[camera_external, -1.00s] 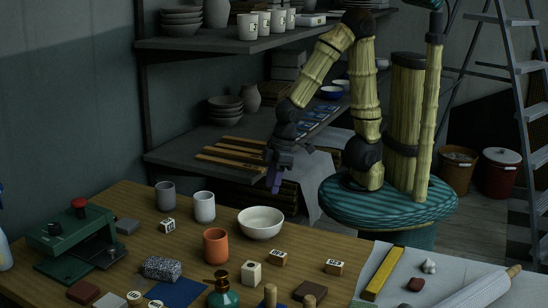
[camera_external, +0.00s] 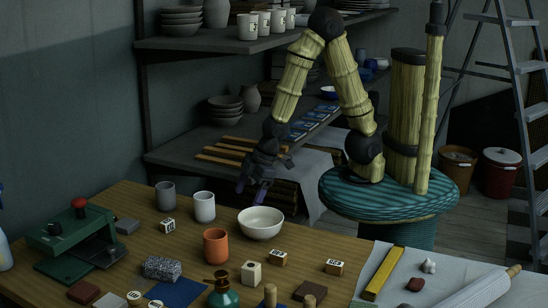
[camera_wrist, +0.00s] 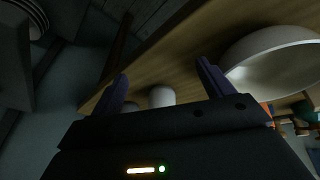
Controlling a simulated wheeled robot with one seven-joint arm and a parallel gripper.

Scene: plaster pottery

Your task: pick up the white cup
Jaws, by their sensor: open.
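The white cup (camera_external: 204,207) stands upright on the wooden table (camera_external: 130,200). It is between a grey cup (camera_external: 165,195) on its left and a white bowl (camera_external: 261,223) on its right. My gripper (camera_external: 255,190) is open and empty, pointing down above and behind the table's far edge, right of the white cup and near the bowl. In the wrist view the two purple fingers of my gripper (camera_wrist: 162,82) are spread apart. A white cup (camera_wrist: 161,97) shows between them, farther off and partly hidden by the gripper body.
An orange cup (camera_external: 215,245) stands in front of the white cup and bowl. A numbered block (camera_external: 167,226) lies to the left. A green press (camera_external: 75,240) is farther left. Shelves (camera_external: 225,160) with pottery stand behind the table.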

